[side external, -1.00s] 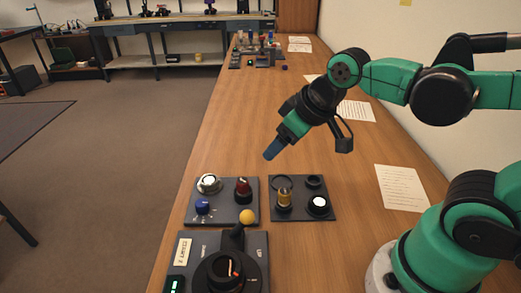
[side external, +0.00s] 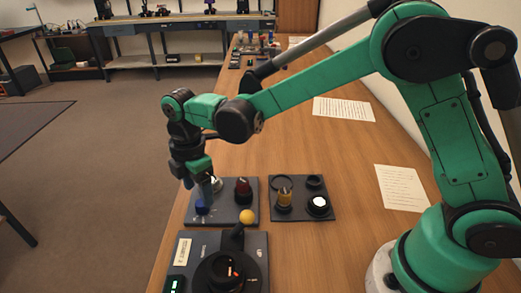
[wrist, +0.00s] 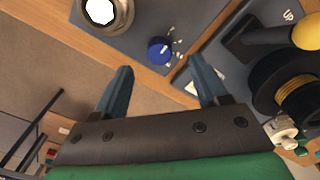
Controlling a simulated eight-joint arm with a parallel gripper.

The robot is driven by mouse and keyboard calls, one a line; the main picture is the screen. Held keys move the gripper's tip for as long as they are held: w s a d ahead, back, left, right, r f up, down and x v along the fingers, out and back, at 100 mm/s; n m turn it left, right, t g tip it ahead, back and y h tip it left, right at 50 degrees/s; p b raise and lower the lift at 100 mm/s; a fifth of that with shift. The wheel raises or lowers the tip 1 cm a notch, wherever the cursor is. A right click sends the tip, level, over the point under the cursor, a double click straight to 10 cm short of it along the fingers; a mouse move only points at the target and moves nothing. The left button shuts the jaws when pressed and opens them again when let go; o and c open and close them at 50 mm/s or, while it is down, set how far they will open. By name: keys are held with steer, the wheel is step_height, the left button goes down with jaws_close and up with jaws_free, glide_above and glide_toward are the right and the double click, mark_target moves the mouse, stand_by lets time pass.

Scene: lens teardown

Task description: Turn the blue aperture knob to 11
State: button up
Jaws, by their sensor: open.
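The blue aperture knob (side external: 202,208) sits at the front left of a grey panel (side external: 232,215). In the wrist view the blue knob (wrist: 160,50) lies ahead of the fingertips, roughly midway between them, with small white marks on the panel beside it. The marks are too small to read. My gripper (side external: 210,198) is just above the knob, pointing down, and partly hides the panel's left side. In the wrist view my gripper (wrist: 162,72) has its two blue-grey fingers spread apart, with nothing between them.
A red knob (side external: 243,190) and a silver ring with a white top (wrist: 106,12) share the panel. A yellow ball-topped lever (side external: 247,215) stands close by on the front unit. A second panel (side external: 300,212) is to the right. Bare wood lies beyond.

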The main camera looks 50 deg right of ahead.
mark_target(201, 202)
steer(key=shift+f, duration=1.8)
jaws_close()
steer(key=m, duration=0.5)
steer(key=shift+m, duration=0.4)
steer(key=m, duration=1.2)
steer(key=shift+d+m, duration=0.1)
steer(key=shift+m, duration=0.2)
steer(key=m, duration=0.5)
steer(key=shift+m, duration=0.4)
